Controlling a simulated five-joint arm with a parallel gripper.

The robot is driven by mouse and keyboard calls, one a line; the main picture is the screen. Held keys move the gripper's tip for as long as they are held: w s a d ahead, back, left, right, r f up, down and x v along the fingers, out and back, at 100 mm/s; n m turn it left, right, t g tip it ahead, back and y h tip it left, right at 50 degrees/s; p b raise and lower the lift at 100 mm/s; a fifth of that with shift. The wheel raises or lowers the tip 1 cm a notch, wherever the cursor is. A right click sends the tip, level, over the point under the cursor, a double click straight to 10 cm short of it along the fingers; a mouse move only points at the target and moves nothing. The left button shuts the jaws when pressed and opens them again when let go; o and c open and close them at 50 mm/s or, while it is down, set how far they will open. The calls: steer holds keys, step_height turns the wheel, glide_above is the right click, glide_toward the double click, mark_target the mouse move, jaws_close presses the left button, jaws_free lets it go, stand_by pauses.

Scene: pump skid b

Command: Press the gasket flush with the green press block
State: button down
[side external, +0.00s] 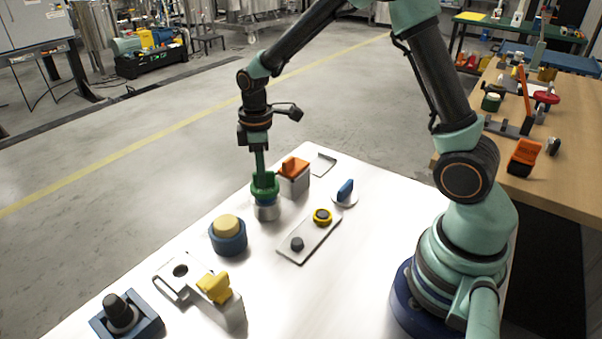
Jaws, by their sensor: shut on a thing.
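My gripper (260,150) points down and is shut on the upright stem of the green press block (264,188). The block's wide round foot is at the bottom, directly over a short silver cylinder (267,212). A blue band (265,201) shows between the green foot and the silver cylinder; it looks like the gasket. The foot appears to touch the blue band, but I cannot tell whether a small gap is left or whether the gasket sits flush. The gasket's top face is hidden under the block.
Close right stands a grey block with an orange top (293,168). A plate (311,238) with a yellow ring and dark knob, a blue-handled disc (344,193) and a blue pot with a cream top (228,237) are nearby. Yellow (215,287) and black-knobbed (122,313) parts are front left.

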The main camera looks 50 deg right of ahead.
steer(key=shift+f, duration=1.25)
stand_by(0.8)
steer(key=shift+r, duration=0.1)
steer(key=shift+r, duration=1.45)
